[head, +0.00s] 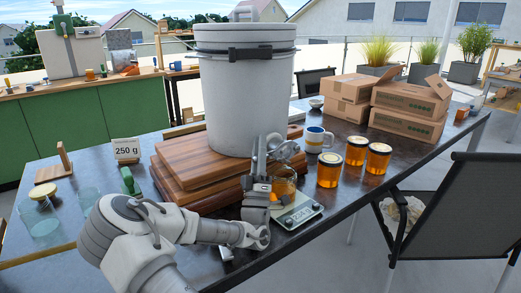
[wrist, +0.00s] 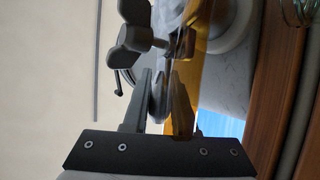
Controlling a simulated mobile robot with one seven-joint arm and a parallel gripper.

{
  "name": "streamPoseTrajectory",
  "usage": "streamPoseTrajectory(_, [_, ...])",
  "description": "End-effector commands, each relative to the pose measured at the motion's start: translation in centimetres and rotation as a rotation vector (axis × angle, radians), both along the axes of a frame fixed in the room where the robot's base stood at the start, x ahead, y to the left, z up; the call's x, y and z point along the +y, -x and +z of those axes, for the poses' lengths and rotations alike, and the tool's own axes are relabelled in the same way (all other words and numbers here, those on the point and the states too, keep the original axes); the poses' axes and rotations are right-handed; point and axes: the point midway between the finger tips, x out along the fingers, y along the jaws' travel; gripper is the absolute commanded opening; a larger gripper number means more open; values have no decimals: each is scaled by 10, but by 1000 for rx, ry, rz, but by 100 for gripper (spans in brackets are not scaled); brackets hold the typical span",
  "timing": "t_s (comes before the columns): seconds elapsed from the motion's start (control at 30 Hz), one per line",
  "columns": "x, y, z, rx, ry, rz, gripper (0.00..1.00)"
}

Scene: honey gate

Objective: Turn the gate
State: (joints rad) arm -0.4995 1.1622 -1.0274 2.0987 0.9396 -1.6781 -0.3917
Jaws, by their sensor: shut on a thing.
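The white bucket (head: 245,95) with a lid stands on stacked wooden boards. The gate is low on its front, mostly hidden behind my gripper in the head view. In the wrist view a dark wing screw (wrist: 135,40) and part of the gate (wrist: 178,42) show beside the bucket wall. My gripper (wrist: 162,98), also in the head view (head: 262,165), is shut on the grey gate handle (wrist: 158,90). A glass jar (head: 285,188) with amber honey in it stands below, on a scale (head: 301,213). An amber strip (wrist: 207,25) runs beside the gate; I cannot tell whether it is honey.
Filled honey jars (head: 329,171) and a striped mug (head: 317,139) stand right of the scale. Cardboard boxes (head: 405,110) are behind them. Wooden boards (head: 180,165) lie under the bucket. A "250 g" card (head: 126,149) and empty glasses (head: 42,222) are at left. A chair (head: 450,210) is at right.

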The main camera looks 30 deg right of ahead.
Motion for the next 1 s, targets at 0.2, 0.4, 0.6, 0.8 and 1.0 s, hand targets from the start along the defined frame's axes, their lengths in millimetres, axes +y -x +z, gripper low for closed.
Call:
streamPoseTrajectory(0.2, [0,0,-2,4,2,-1,0])
streamPoseTrajectory(0.4, [0,0,-3,5,1,-1,34])
streamPoseTrajectory(0.6, [0,0,-2,4,1,0,55])
streamPoseTrajectory(0.8, [0,0,-2,2,0,0,55])
streamPoseTrajectory(1.0, [0,0,1,2,-6,0,55])
